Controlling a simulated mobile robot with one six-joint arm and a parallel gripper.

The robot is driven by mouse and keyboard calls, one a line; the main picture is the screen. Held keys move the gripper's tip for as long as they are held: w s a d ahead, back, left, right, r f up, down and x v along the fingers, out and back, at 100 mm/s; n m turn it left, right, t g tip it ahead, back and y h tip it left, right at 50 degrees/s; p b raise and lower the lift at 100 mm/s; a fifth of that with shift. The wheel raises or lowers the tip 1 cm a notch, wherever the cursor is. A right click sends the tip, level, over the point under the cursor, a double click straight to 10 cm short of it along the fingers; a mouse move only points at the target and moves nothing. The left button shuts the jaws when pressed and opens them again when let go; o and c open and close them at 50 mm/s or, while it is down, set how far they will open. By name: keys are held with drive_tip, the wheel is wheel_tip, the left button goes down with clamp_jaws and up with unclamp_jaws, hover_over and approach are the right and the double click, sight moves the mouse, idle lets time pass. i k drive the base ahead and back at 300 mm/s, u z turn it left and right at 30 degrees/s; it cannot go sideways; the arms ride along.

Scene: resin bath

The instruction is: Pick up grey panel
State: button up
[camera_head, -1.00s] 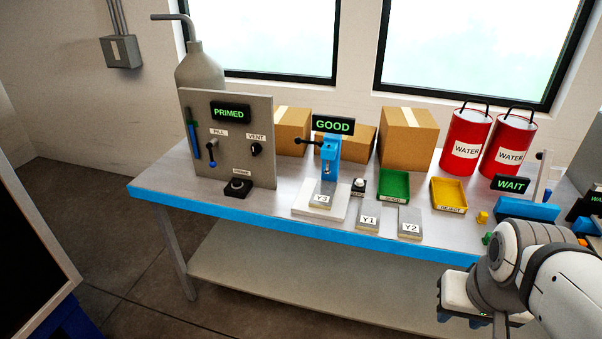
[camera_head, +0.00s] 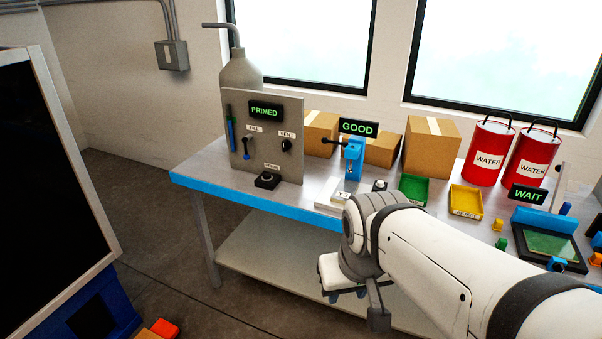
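A small grey panel (camera_head: 343,198), labelled Y3 in the earlier view, lies on the pale base of the blue press (camera_head: 354,158) under the GOOD sign. My arm covers part of it. The panels labelled Y1 and Y2 at the front of the bench in the earlier view are hidden behind my arm now. My gripper (camera_head: 346,296) hangs in front of the bench's front edge, below the press in the picture. Its fingers are small and partly hidden by my wrist, so I cannot tell whether it is open or shut. No panel shows in it.
The bench (camera_head: 225,187) holds an upright control board (camera_head: 288,110) reading PRIMED, a green tray (camera_head: 413,190), a yellow tray (camera_head: 466,202), boxes and red WATER cans (camera_head: 488,155). A WAIT display (camera_head: 528,195) stands right. A dark-screened unit (camera_head: 50,160) stands left.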

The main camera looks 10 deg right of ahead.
sight(345, 187)
drive_tip(key=z, duration=0.05)
drive_tip(key=i, duration=1)
drive_tip(key=u, duration=0.05)
